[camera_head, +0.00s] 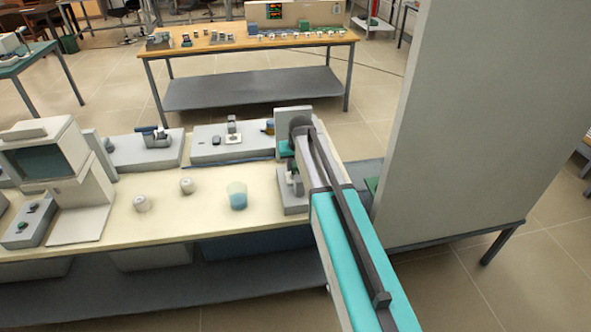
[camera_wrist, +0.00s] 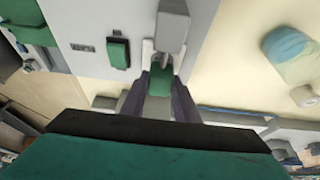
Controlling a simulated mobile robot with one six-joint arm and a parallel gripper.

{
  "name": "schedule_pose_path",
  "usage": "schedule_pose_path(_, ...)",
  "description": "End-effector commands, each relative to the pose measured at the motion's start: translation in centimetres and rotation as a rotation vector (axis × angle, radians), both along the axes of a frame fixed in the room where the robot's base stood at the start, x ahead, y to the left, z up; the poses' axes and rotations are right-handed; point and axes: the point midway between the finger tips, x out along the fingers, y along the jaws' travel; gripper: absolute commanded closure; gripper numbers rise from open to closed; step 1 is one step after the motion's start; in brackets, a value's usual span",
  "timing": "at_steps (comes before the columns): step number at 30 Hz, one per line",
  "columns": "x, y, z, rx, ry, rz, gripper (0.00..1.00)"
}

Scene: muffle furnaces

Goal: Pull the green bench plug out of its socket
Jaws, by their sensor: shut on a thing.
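The green plug (camera_wrist: 161,80) shows in the wrist view between the two fingers of my gripper (camera_wrist: 162,72), which is shut on it. The plug's upper end is right at a grey block (camera_wrist: 173,24) on a light grey panel (camera_wrist: 95,15). I cannot tell whether the plug is still seated there. A green rocker switch (camera_wrist: 118,52) and a small dark label are on the same panel, left of the plug. In the head view my arm reaches down over a grey unit (camera_head: 292,203) at the bench's right end, and the plug is not clearly seen.
A tall grey cabinet (camera_head: 480,120) stands close on the right.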

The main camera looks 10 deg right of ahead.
Motion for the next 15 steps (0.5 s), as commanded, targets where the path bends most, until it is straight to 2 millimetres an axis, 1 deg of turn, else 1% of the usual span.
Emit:
schedule_pose_path(1,0.06,-0.01,0.78,0.000,-0.003,0.000,1.00)
schedule_pose_path(3,0.06,0.00,1.27,0.000,-0.003,0.000,1.00)
schedule_pose_path(12,0.14,0.03,1.56,0.000,-0.006,0.001,1.00)
schedule_pose_path(13,0.15,0.03,1.58,0.000,-0.007,0.001,0.69)
schedule_pose_path(15,0.13,0.04,1.56,0.000,-0.006,0.001,0.57)
